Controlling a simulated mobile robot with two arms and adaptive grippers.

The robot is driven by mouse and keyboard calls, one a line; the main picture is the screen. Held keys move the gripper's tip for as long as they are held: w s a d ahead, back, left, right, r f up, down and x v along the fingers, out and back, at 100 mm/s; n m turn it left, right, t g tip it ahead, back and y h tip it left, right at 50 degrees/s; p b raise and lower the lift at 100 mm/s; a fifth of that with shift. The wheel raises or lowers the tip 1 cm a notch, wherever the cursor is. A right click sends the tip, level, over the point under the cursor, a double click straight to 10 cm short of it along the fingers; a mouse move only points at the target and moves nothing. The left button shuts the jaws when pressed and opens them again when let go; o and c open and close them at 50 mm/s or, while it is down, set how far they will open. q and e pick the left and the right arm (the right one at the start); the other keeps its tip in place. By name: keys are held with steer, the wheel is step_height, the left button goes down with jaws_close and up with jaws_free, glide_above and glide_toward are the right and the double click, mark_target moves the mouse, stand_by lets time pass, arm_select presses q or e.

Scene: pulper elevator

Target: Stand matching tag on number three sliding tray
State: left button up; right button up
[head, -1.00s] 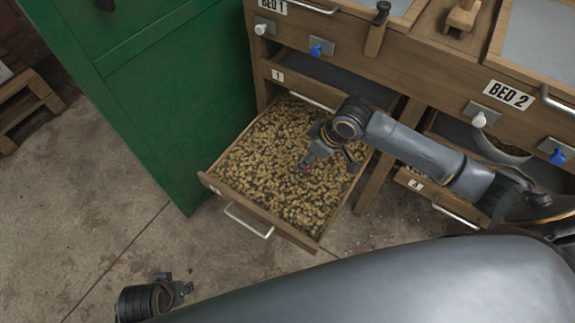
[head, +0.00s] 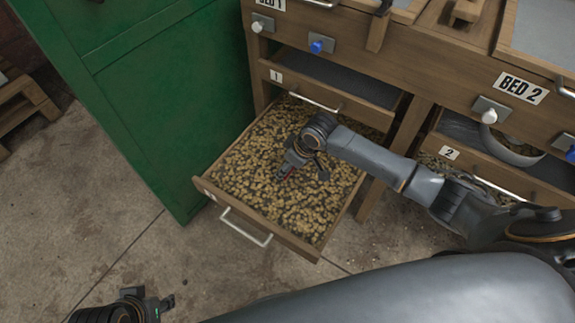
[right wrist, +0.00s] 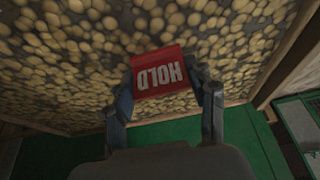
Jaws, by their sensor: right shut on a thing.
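A red tag reading HOLD (right wrist: 158,76) is in my right gripper (right wrist: 165,92), upside down in the right wrist view, with a fingertip at each side. In the head view my right gripper (head: 284,173) is over the pulled-out lower left tray (head: 300,240), which is full of tan beans. The tray's small front label (head: 209,194) is too small to read. My left gripper (head: 160,304) is at the bottom left, away from the tray, its opening unclear.
A green cabinet (head: 150,110) stands close to the tray's left. Above are a drawer labelled 1 (head: 276,76) and one labelled 2 (head: 449,153), with knobs and the BED 2 sign (head: 521,88) higher up. The floor (head: 90,230) in front is clear.

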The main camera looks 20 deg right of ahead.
steer(key=o, duration=0.9)
steer(key=p+v, duration=0.3)
steer(key=v, duration=0.4)
step_height(320, 180, up, 5)
steer(key=p, duration=0.1)
glide_above(295, 177)
steer(key=s+d, duration=0.1)
steer(key=s, duration=0.1)
arm_select(q)
steer(key=x, duration=0.5)
steer(key=shift+w+d+f, duration=0.1)
steer(key=shift+d+f, duration=0.05)
arm_select(e)
steer(key=shift+w+d+f, duration=0.1)
steer(key=shift+w+d, duration=0.05)
steer(key=shift+w, duration=0.1)
